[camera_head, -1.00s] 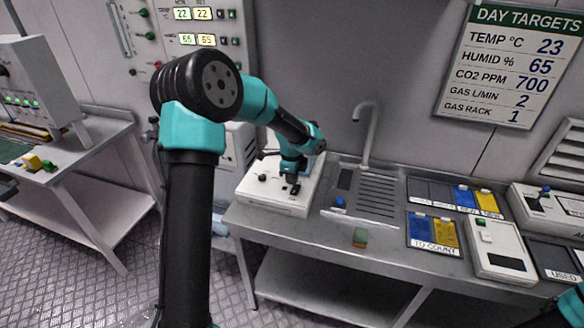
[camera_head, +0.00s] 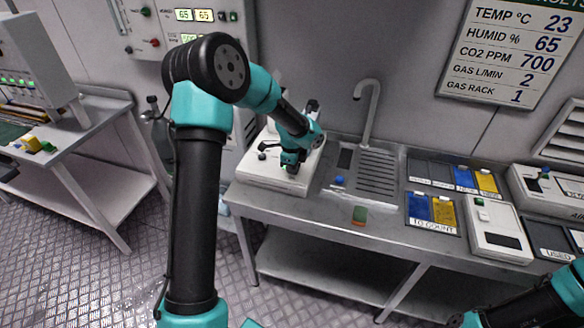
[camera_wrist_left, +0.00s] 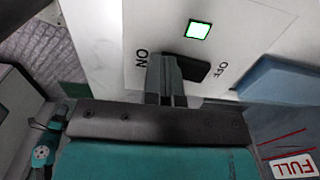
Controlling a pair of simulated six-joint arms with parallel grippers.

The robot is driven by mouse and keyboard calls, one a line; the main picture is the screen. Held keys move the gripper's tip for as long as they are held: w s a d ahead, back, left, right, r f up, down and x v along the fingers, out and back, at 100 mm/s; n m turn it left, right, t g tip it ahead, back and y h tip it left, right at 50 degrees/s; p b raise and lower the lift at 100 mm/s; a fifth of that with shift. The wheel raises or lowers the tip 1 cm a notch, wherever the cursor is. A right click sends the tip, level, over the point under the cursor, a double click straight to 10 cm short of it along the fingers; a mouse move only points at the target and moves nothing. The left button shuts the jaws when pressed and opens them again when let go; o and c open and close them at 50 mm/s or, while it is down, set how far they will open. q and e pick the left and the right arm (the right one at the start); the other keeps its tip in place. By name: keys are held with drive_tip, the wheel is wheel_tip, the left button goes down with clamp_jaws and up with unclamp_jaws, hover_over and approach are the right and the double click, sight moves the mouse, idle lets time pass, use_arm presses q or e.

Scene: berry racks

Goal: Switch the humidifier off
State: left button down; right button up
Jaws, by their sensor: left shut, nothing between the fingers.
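The humidifier appears to be the white box (camera_head: 265,176) on the left end of the steel bench. In the left wrist view its white panel (camera_wrist_left: 110,45) carries a black lever switch (camera_wrist_left: 195,66) between the words ON and OFF. A square lamp (camera_wrist_left: 198,30) above the switch glows green. My left gripper (camera_head: 290,168) is over the box; in the wrist view its fingers (camera_wrist_left: 170,82) are shut and empty, close against the ON side of the lever. They hide part of the lever, and I cannot tell whether they touch it. My right gripper is not in view.
A steel sink (camera_head: 362,182) with a tall tap (camera_head: 368,110) is right of the box. Trays and a white device (camera_head: 497,232) stand farther right. A blue part (camera_wrist_left: 275,78) and a FULL label (camera_wrist_left: 294,167) lie right of my fingers.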

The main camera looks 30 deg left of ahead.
use_arm(q)
drive_tip(key=shift+r, duration=0.1)
drive_tip(key=shift+r, duration=0.65)
drive_tip(key=shift+r, duration=0.65)
wheel_tip(320, 180, up, 13)
drive_tip(key=s, duration=0.2)
drive_tip(key=shift+d+f, duration=0.2)
drive_tip(key=shift+d, duration=0.05)
